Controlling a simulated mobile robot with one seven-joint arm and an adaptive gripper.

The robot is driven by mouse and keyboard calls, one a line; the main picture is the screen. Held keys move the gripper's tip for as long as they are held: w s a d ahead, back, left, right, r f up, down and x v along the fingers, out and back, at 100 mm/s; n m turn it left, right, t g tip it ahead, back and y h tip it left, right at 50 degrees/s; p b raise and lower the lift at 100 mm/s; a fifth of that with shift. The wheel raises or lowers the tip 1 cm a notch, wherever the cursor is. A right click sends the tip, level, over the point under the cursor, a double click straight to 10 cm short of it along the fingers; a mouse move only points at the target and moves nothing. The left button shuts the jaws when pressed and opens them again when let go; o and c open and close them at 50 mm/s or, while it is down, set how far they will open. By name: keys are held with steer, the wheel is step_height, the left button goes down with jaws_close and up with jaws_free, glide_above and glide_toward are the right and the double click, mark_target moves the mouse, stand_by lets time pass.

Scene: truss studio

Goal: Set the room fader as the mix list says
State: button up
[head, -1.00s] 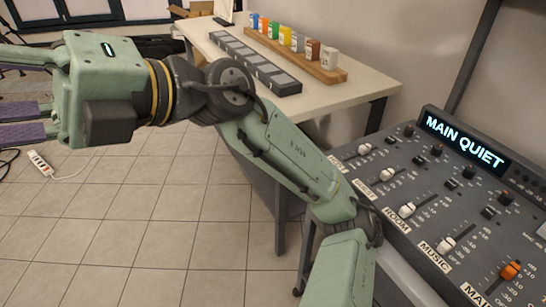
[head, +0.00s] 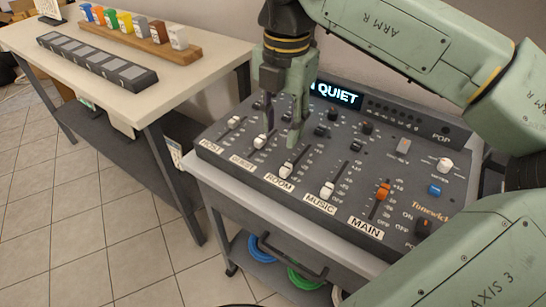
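The mixing desk (head: 402,229) stands on a trolley in the head view, with labels HOST, GUEST, ROOM, MUSIC and MAIN. The room fader (head: 286,170) is a white knob just above the ROOM label, low in its slot. The white guest fader (head: 260,142) is to its left and the white music fader (head: 327,189) to its right. The main fader (head: 383,191) is orange. My gripper (head: 281,136) points down over the desk, above and behind the room fader, its fingers apart with nothing seen between them. Contact with the desk cannot be told. No mix list is readable.
The display (head: 338,92) is partly hidden by my gripper; "QUIET" shows. A white table (head: 130,98) at left holds a wooden rack (head: 150,47) of coloured containers and a dark slotted strip (head: 95,62). Blue and green coils lie on the trolley's lower shelf.

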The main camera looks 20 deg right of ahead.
mark_target(285, 168)
steer(key=f, duration=0.3)
steer(key=f+p, duration=0.1)
steer(key=f, duration=0.3)
steer(key=d+f+p, duration=0.1)
steer(key=f, duration=0.2)
steer(key=shift+s+f, duration=0.15)
steer(key=shift+f, duration=0.25)
steer(key=shift+c, duration=0.4)
jaws_close()
